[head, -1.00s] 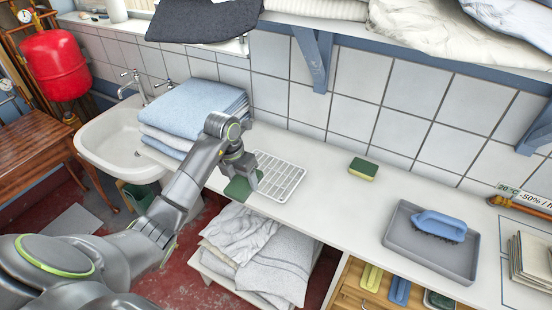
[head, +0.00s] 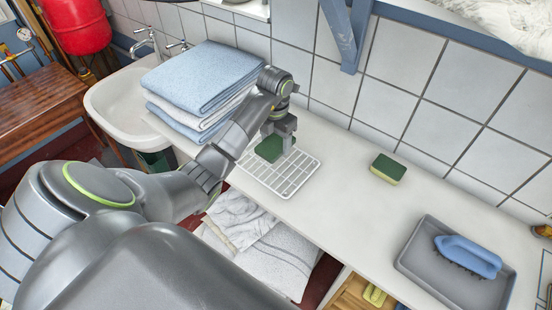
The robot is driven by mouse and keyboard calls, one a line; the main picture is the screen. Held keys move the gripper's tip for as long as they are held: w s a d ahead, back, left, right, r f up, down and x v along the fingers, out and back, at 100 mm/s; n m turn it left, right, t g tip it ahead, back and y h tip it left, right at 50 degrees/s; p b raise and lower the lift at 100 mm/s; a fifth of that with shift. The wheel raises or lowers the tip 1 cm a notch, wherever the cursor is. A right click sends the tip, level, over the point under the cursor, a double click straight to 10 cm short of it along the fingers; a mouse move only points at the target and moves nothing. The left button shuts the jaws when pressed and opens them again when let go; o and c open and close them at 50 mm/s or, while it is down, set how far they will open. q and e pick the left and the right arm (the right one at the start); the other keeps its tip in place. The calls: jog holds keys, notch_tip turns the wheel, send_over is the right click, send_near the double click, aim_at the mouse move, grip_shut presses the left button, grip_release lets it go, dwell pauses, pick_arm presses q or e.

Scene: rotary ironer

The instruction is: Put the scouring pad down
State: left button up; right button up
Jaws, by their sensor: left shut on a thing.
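The scouring pad (head: 268,149) is a flat dark green piece in the head view. My left gripper (head: 276,143) is shut on it. It holds the pad over the far left part of the white wire rack (head: 296,178) on the counter. I cannot tell whether the pad touches the rack. My right gripper is not in view.
Folded blue and white towels (head: 204,78) stand left of the gripper, close to my arm. A green and yellow sponge (head: 388,169) lies to the right. A grey tray (head: 420,263) holds a blue brush (head: 468,254). The counter (head: 345,200) between rack and tray is clear.

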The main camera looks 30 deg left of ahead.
aim_at(276, 143)
pick_arm(q)
notch_tip(276, 143, down, 3)
jog(key=shift+w+f+p, duration=0.1)
jog(key=shift+f+p, duration=0.1)
jog(key=shift+p, duration=0.3)
notch_tip(276, 143, down, 2)
jog(key=shift+p, duration=0.3)
jog(key=shift+f, duration=0.55)
jog(key=o, duration=0.8)
jog(key=shift+o, duration=0.4)
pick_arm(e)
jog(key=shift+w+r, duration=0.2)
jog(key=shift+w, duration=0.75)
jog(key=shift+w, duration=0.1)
